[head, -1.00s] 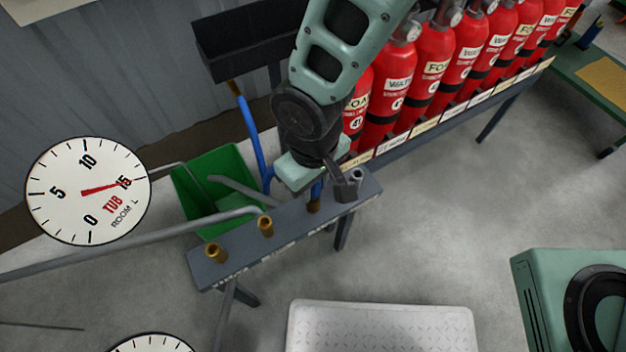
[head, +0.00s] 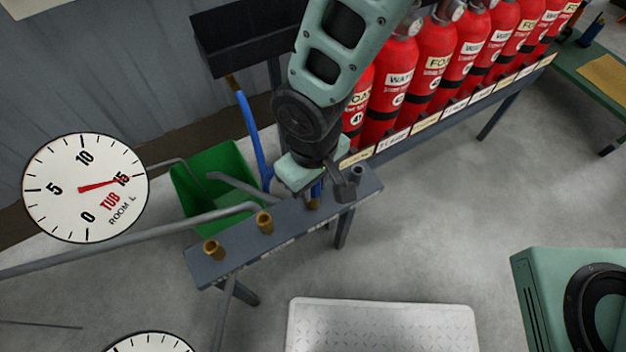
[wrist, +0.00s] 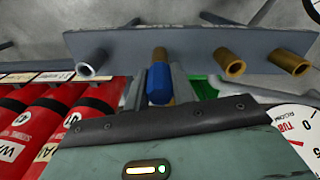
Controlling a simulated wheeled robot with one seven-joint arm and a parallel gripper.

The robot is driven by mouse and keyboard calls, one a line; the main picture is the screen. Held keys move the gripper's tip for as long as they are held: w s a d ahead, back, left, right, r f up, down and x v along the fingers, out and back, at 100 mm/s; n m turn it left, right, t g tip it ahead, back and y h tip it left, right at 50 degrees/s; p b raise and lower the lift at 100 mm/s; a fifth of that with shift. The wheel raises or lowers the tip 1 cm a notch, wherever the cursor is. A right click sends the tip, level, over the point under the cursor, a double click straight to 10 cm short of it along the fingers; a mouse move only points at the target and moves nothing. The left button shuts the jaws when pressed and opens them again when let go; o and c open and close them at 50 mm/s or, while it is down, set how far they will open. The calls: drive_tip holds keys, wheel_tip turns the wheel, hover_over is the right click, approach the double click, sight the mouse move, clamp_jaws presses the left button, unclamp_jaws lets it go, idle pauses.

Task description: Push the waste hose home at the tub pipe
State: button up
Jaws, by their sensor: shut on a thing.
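My gripper (wrist: 155,88) is shut on the end of the blue hose (wrist: 159,84). It also shows in the head view (head: 330,190), over the grey rail (head: 235,245). The hose end lines up with a brass pipe (wrist: 160,53) on the rail, which also shows just below the blue in the head view (head: 313,204). Whether hose and pipe touch, or how deep the hose sits, I cannot tell. The blue hose (head: 251,135) hangs from the black trough and passes behind my arm. The rail lettering is too small to read, so I cannot confirm which pipe is the tub's.
Two more brass pipes (head: 264,222) (head: 213,250) and a grey one (head: 357,172) stand on the rail. A green tub (head: 215,180) is behind it. The TUB dial (head: 85,188) reads about 15. Red extinguishers (head: 430,70) line the back.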

drive_tip(key=o, duration=1.1)
wheel_tip(320, 180, up, 17)
drive_tip(key=p, duration=0.3)
drive_tip(key=s+d+r+m, duration=0.1)
drive_tip(key=s+d+r, duration=0.15)
drive_tip(key=d, duration=0.55)
drive_tip(key=s+d+r+m, duration=0.1)
drive_tip(key=s+d, duration=0.2)
drive_tip(key=d, duration=0.6)
drive_tip(key=shift+y, duration=0.3)
drive_tip(key=r+p, duration=1.5)
drive_tip(key=shift+a+r, duration=0.2)
drive_tip(key=shift+a, duration=0.2)
